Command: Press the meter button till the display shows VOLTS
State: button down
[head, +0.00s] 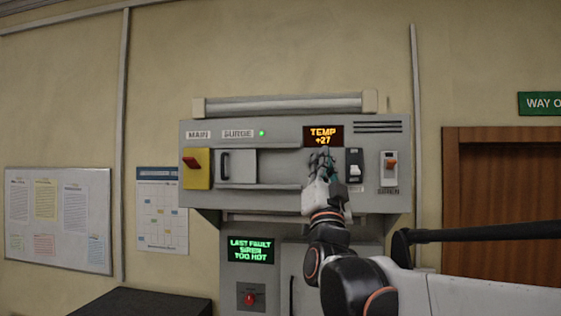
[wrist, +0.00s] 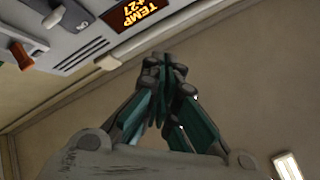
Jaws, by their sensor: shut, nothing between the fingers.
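The meter display (head: 323,136) on the grey console reads "TEMP +27" in orange. My gripper (head: 322,158) is shut and empty, just below the display in the head view. In the wrist view my gripper (wrist: 165,62) has its fingertips together, close below the display. The meter button is not visible; the gripper covers the panel area under the display. I cannot tell whether the fingertips touch the panel.
Right of the gripper are a dark switch (head: 354,166) and the siren switch (head: 389,168) with an orange lever. On the left are the yellow main switch (head: 195,168) and the surge cover (head: 237,166). A lower green screen (head: 251,250) reads "LAST FAULT SIREN TOO HOT", above a red knob (head: 249,298).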

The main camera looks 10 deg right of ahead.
jog(key=w+d, duration=0.2)
jog(key=w, duration=0.6)
jog(key=shift+w+d+b, duration=0.2)
jog(key=shift+d+b, duration=0.15)
jog(key=shift+d, duration=0.05)
jog(key=shift+w, duration=0.15)
dwell(1.2)
jog(key=shift+w+d, duration=0.15)
jog(key=shift+w, duration=0.15)
jog(key=shift+w+d, duration=0.1)
jog(key=shift+w, duration=0.2)
dwell(0.9)
jog(key=shift+s, duration=0.1)
jog(key=shift+s+a, duration=0.25)
jog(key=shift+s, duration=0.4)
